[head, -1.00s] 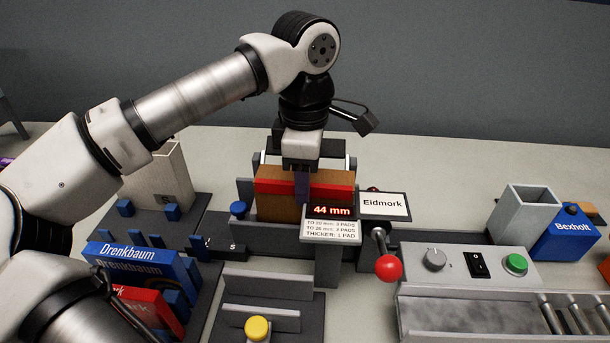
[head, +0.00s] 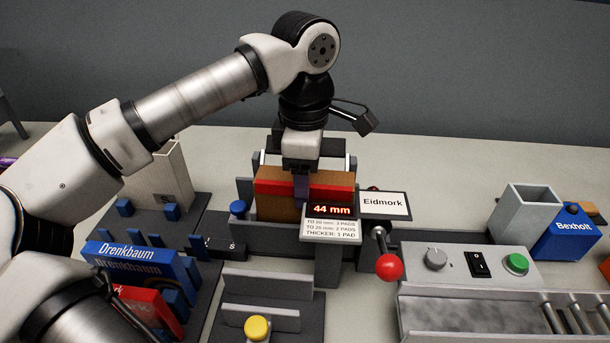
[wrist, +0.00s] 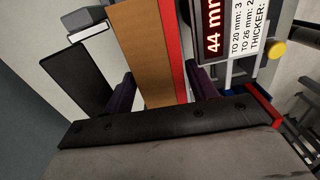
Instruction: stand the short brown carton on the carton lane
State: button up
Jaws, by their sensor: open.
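The brown carton (head: 274,205) with a red band along its top stands in a grey fixture behind the display that reads 44 mm. It also shows in the wrist view (wrist: 142,45), between the two dark fingers. My gripper (head: 302,188) is open and reaches down over the carton, with a finger on either side of it. In the wrist view, a gap shows between the left finger and the carton; the right finger is close to the red band. The carton's lower part is hidden by the fixture. I cannot tell which surface is the carton lane.
A display (head: 331,210), an Eidmork sign (head: 383,204) and a red-knobbed lever (head: 389,266) stand close to the carton. A control box (head: 468,262) and a roller conveyor (head: 560,315) are at right. Blue Drenkbaum (head: 135,262) and red cartons fill the left rack.

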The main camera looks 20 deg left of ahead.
notch_tip(320, 180, up, 14)
jog(key=p, duration=0.9)
jog(key=shift+p, duration=0.35)
jog(key=shift+f, duration=0.15)
